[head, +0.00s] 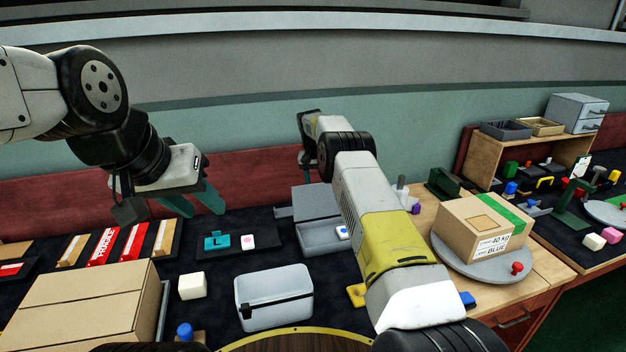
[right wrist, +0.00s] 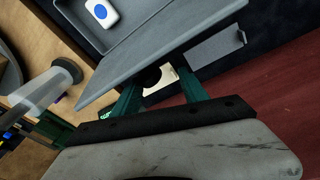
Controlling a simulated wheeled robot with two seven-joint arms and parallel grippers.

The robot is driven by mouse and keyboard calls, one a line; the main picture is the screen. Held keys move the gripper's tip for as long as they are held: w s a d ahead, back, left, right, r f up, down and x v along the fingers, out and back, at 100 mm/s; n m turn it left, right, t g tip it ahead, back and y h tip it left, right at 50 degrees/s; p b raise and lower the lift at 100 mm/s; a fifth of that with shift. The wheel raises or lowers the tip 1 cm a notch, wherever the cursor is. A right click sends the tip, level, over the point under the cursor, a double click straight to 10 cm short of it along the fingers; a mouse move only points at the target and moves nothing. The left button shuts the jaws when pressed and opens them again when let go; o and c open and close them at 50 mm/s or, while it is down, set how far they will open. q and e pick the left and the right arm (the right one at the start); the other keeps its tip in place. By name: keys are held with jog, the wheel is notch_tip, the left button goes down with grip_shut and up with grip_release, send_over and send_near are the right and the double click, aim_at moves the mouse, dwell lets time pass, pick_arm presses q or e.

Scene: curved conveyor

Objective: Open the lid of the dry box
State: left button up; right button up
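The grey dry box (head: 322,238) stands on the dark mat, left of my right forearm. Its grey lid (head: 314,201) is raised at the back, and the inside shows a white piece with a blue dot (head: 342,232). In the right wrist view the lid (right wrist: 165,50) crosses in front of my right gripper (right wrist: 158,88). Its green fingers are apart, their tips partly hidden by the lid, so contact is unclear. In the head view that gripper is mostly hidden behind my arm. My left gripper (head: 196,203) is open and empty above the mat at left.
A pale box with a black latch (head: 275,298) stands in front of the dry box. A cardboard box (head: 85,300) is at front left, a white cube (head: 192,286) beside it. A parcel (head: 483,226) sits on a round grey turntable (head: 455,262) at right.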

jog(key=shift+r, duration=0.1)
notch_tip(320, 180, up, 8)
jog(key=s+a, duration=0.1)
jog(key=shift+f, duration=0.25)
jog(key=s+d+r+n+t+y, duration=0.1)
jog(key=s+d+r, duration=0.2)
jog(key=s+r, duration=0.75)
jog(key=s+d+r+t+y, duration=0.1)
jog(key=s+d+r, duration=0.2)
jog(key=s+r, duration=0.75)
jog(key=s+r+t+y, duration=0.1)
jog(key=s+r, duration=0.1)
jog(key=s, duration=0.5)
jog(key=s+r, duration=0.3)
jog(key=s, duration=0.4)
jog(key=s+f+t, duration=0.1)
jog(key=s+f, duration=0.2)
jog(key=s, duration=0.4)
jog(key=s+f+n, duration=0.1)
jog(key=s+f, duration=0.2)
jog(key=s, duration=0.5)
jog(key=shift+a+f+n+t+y, duration=0.2)
jog(key=shift+a+n+t+y, duration=0.1)
jog(key=shift+a+t, duration=0.1)
